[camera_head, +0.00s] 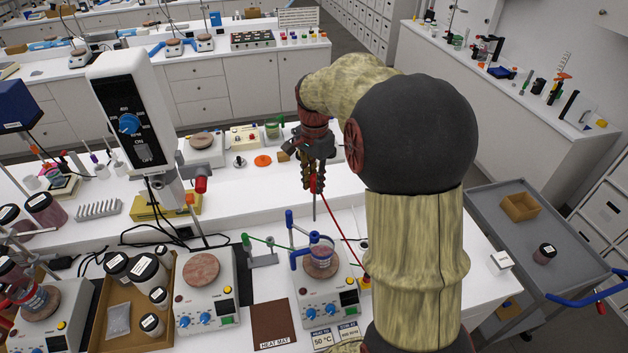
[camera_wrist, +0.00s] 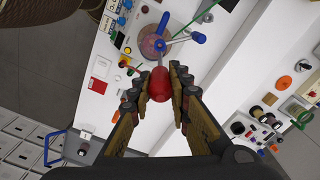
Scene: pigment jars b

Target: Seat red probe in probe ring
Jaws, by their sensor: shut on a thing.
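My gripper (camera_head: 314,180) is shut on the red probe (camera_wrist: 159,86), gripping its red handle. In the head view the probe's thin metal rod (camera_head: 314,208) points down, in the air above and behind the beaker (camera_head: 320,262). A red cable runs from the probe down to the right. The beaker stands on a hot plate (camera_head: 323,300). A blue stand (camera_head: 290,228) with arms reaches over the beaker; the probe ring appears to be on it, but I cannot make out its opening. In the wrist view the blue arms (camera_wrist: 180,38) lie beyond the rod's tip.
Another hot plate (camera_head: 206,290) and a cardboard tray (camera_head: 125,335) of jars stand to the left. A green-armed holder (camera_head: 264,252) is left of the beaker. A brown heat mat (camera_head: 273,322) lies in front. A grey cart (camera_head: 540,240) stands at right.

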